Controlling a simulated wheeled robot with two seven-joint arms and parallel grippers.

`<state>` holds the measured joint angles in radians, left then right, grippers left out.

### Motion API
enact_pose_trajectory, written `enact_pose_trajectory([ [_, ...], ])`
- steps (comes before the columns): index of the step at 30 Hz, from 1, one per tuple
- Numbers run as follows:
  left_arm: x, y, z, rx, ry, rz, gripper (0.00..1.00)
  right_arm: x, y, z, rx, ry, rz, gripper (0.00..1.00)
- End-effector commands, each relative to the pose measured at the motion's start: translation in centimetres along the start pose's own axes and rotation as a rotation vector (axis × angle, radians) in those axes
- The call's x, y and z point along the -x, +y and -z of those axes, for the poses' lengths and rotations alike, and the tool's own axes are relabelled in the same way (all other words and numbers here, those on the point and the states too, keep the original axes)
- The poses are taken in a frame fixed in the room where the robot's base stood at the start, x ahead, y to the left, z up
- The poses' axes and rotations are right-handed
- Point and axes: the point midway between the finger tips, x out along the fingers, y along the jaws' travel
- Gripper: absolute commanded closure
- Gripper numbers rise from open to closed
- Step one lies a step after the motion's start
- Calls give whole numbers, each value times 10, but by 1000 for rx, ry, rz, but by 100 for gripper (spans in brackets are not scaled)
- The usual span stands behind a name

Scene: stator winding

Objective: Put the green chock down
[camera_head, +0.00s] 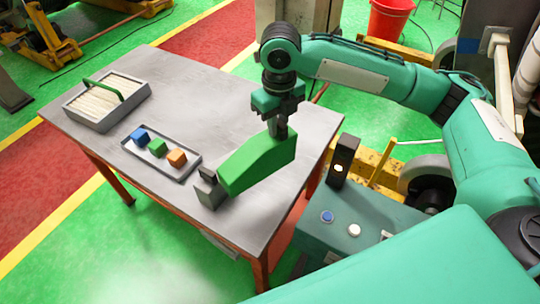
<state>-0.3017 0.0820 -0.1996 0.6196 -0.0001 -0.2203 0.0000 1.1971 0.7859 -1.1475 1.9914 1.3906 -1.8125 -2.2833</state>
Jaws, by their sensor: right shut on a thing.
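The green chock (258,163) is a long wedge-shaped block over the right part of the grey table (215,90). My right gripper (279,128) comes down from above and is shut on the upper right end of the chock. The chock lies slanted, its lower left end close to a small grey metal block (209,188). I cannot tell whether the chock touches the table or that block. The fingertips are partly hidden by the chock. My left gripper is not in view.
A grey box with a green handle (104,103) stands at the left. A control box with buttons (355,240) stands off the table's right side. The back middle of the table is clear.

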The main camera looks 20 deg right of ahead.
Motion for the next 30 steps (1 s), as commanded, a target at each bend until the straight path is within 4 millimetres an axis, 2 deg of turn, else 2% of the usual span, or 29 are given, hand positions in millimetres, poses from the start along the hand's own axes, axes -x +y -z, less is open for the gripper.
enact_pose_trajectory([
  [6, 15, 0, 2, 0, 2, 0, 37, -54, 0, 1, 0, 4, -1, 100],
  [12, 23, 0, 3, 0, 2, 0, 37, -94, 0, 1, 1, 1, -1, 100],
  [20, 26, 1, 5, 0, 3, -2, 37, -113, 0, 0, 1, -1, -1, 100],
  [27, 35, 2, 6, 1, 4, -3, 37, -144, 0, 0, 1, 0, -1, 100],
  [30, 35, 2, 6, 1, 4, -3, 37, -151, 0, 0, 2, -2, -1, 100],
])
